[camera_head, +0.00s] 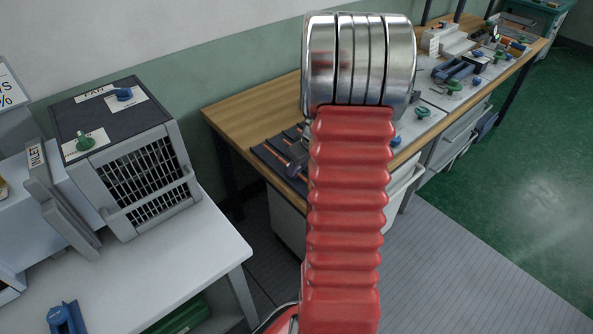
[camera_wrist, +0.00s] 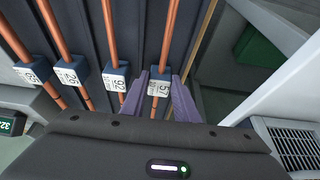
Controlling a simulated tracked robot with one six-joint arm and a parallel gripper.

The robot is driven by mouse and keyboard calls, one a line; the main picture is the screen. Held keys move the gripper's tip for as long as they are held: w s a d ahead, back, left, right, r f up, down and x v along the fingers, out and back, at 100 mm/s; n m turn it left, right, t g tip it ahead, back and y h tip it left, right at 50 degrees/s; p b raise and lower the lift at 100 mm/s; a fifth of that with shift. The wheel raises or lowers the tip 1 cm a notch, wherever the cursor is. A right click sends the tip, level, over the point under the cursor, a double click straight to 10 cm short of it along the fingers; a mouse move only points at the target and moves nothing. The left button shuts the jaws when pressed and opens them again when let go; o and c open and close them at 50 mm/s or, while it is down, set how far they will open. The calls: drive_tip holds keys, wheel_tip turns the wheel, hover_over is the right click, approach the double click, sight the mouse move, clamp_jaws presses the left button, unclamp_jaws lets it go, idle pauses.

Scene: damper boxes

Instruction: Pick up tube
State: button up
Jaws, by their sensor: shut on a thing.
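In the wrist view several copper tubes lie side by side on a dark rack (camera_wrist: 87,40), each with a blue block and a white number label. My gripper (camera_wrist: 162,80) has its two purple fingers on either side of the block on the tube labelled 57 (camera_wrist: 159,84), and is shut on it. The tube labelled 92 (camera_wrist: 115,77) is just left of the fingers; tubes 26 (camera_wrist: 69,72) and 65 (camera_wrist: 28,73) are farther left. In the head view the dark rack (camera_head: 268,160) shows at the wooden bench's near edge, partly hidden by my red arm.
The wooden bench (camera_head: 238,112) runs along the wall, with tools and parts at its far right end. A grey damper box (camera_head: 140,170) stands on a white table (camera_head: 185,245) at left. The green floor (camera_head: 520,170) at right is clear.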

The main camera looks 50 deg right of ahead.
sight(298, 172)
wheel_tip(298, 172, up, 10)
idle(0.6)
drive_tip(key=shift+a, duration=0.1)
idle(0.3)
